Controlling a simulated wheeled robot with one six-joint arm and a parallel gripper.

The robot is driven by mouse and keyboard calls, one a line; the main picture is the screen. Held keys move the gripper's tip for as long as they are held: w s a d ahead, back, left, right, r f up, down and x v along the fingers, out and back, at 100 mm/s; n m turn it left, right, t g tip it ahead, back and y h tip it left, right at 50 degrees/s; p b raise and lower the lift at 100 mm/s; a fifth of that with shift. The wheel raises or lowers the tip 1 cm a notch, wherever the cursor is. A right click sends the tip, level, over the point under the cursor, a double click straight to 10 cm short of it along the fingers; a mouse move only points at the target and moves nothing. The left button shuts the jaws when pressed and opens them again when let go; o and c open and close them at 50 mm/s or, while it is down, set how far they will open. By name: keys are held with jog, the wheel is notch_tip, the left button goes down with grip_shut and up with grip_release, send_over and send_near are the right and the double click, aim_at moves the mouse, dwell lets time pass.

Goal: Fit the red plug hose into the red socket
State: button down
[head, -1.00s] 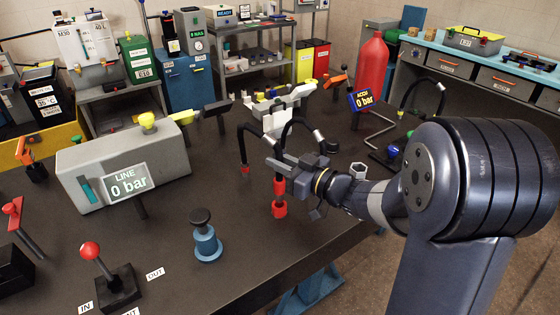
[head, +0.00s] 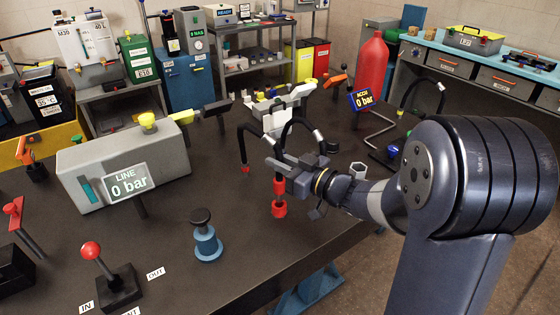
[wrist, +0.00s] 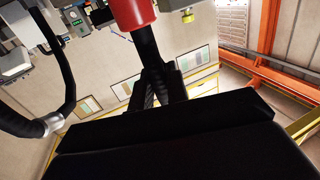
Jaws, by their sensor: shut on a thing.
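My gripper (head: 279,170) is shut on the red plug hose, a dark hose with a red collar (head: 279,188), held upright over the dark bench. Below the collar is a dark band and then a wider red piece (head: 279,209). I cannot tell whether this lower piece is the plug's end or the red socket. In the wrist view the dark hose stands between the fingers (wrist: 158,85), with the red collar (wrist: 133,12) at the top edge. The black hose arches up behind the gripper. No separate red socket can be made out.
A black hose with a red tip (head: 244,168) hangs left of my gripper. A white stand (head: 280,118) is behind it. A blue post with a black knob (head: 206,240), the LINE gauge box (head: 125,165) and a red-knobbed lever (head: 100,268) stand left.

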aim_at(282, 177)
jog(key=shift+f+b, duration=1.7)
jog(key=shift+f, duration=0.55)
jog(key=c, duration=1.3)
grip_release()
jog(key=v, duration=1)
jog(key=shift+s+d, duration=0.3)
jog(key=x, duration=1.1)
jog(key=shift+d+r+p, duration=0.1)
jog(key=shift+r+p, duration=0.3)
jog(key=shift+r, duration=0.1)
jog(key=shift+f, duration=0.2)
